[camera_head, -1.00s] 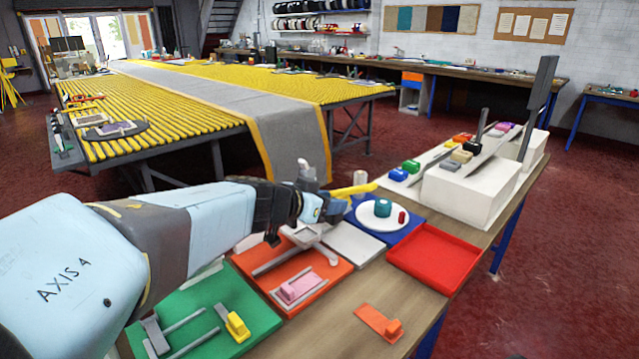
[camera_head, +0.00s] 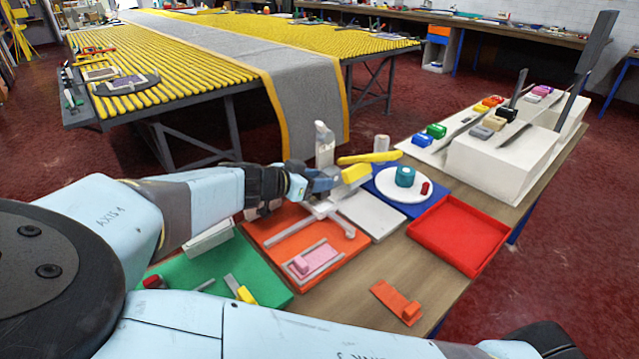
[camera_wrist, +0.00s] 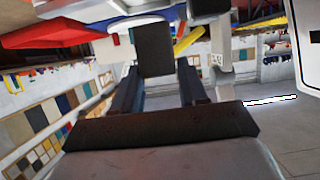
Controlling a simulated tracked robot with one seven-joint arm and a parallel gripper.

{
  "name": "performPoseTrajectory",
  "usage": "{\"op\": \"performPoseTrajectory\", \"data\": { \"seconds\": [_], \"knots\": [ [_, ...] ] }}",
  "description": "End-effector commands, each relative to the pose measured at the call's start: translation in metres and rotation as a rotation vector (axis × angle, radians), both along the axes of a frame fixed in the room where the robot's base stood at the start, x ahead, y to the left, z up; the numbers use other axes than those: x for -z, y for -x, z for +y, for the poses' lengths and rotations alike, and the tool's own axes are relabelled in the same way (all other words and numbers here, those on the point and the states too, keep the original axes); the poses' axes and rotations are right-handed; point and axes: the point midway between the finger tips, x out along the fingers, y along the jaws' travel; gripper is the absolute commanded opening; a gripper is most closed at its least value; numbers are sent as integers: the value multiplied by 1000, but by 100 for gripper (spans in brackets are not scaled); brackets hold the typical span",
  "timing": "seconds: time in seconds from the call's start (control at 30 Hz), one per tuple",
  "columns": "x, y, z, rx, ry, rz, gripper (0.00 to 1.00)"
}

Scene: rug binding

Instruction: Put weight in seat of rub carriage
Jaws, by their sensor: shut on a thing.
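My gripper (camera_head: 335,180) reaches over the back of the orange board (camera_head: 268,228). A yellow block (camera_head: 355,173), which looks like the weight, sits at its fingertips. In the wrist view a dark block (camera_wrist: 153,50) shows between and beyond the fingers; its shaded face hides its colour. A pale grey part (camera_head: 322,208), perhaps the rub carriage, lies on the orange board just below the gripper, partly covered by it. I cannot tell whether block and carriage touch. The seat itself is not clear.
A pink block (camera_head: 312,260) lies between grey rails on the orange board. A white plate (camera_head: 395,190) with a teal piece, an empty red tray (camera_head: 458,240) and an orange piece (camera_head: 398,302) are to the right.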

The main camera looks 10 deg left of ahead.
Motion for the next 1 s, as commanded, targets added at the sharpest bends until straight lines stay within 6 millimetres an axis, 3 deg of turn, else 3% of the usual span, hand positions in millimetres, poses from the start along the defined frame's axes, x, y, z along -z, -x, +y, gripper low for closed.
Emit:
{"op": "performPoseTrajectory", "data": {
  "seconds": [0.2,0.43,0.47,0.7,1.0],
  "knots": [
    [27,1,1,-2,2,1,0],
    [30,0,-2,3,1,1,0],
    [31,0,-2,2,2,1,45],
    [30,1,1,-3,1,1,68],
    [29,4,4,-7,0,0,68]
  ]
}}
